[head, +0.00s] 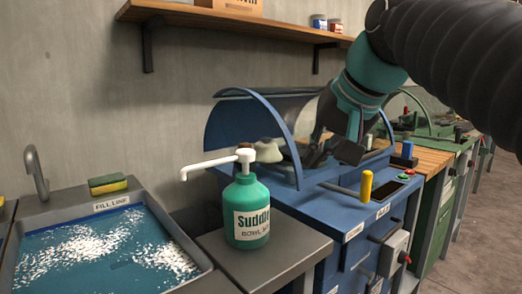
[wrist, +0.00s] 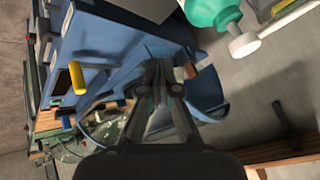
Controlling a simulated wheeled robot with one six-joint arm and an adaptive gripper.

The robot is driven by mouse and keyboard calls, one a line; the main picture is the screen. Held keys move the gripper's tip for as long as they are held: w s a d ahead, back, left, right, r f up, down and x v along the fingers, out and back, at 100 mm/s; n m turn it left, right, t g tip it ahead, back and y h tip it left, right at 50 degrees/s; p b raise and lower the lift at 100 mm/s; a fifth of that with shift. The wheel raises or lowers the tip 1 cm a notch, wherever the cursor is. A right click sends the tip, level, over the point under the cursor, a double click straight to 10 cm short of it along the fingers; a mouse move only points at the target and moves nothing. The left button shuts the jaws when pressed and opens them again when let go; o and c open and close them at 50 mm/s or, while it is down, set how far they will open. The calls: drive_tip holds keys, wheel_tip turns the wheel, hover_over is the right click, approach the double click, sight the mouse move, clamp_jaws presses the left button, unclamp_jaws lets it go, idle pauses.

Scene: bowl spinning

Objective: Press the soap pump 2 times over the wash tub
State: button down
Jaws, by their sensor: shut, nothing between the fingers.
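The soap pump is a green bottle (head: 246,225) with a "Suddle" label, standing upright on the grey counter. Its white pump head (head: 244,156) has a long spout pointing left toward the wash tub. The bottle also shows at the top right of the wrist view (wrist: 212,10), with the white pump head (wrist: 243,46) beside it. The wash tub (head: 193,248) is at the left, holding blue water with white foam. My gripper (head: 318,152) is shut and empty, right of the pump and apart from it, by the blue machine. Its fingers show centrally in the wrist view (wrist: 158,68).
A sponge (head: 108,184) and tap (head: 36,172) are at the tub's back. A wooden shelf (head: 230,20) overhangs the wall.

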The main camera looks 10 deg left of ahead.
sight(248, 151)
drive_tip(key=a+r+n+g+y, duration=0.1)
drive_tip(key=a+r+y, duration=0.2)
drive_tip(key=a+r, duration=0.8)
drive_tip(key=shift+w+a+r+n, duration=0.15)
drive_tip(key=shift+w+r+n, duration=0.15)
drive_tip(key=shift+r, duration=0.4)
drive_tip(key=shift+f, duration=0.1)
wheel_tip(248, 151, down, 9)
drive_tip(key=b, duration=0.5)
drive_tip(key=shift+r, duration=0.2)
drive_tip(key=shift+f, duration=0.15)
idle(0.4)
drive_tip(key=shift+f, duration=0.3)
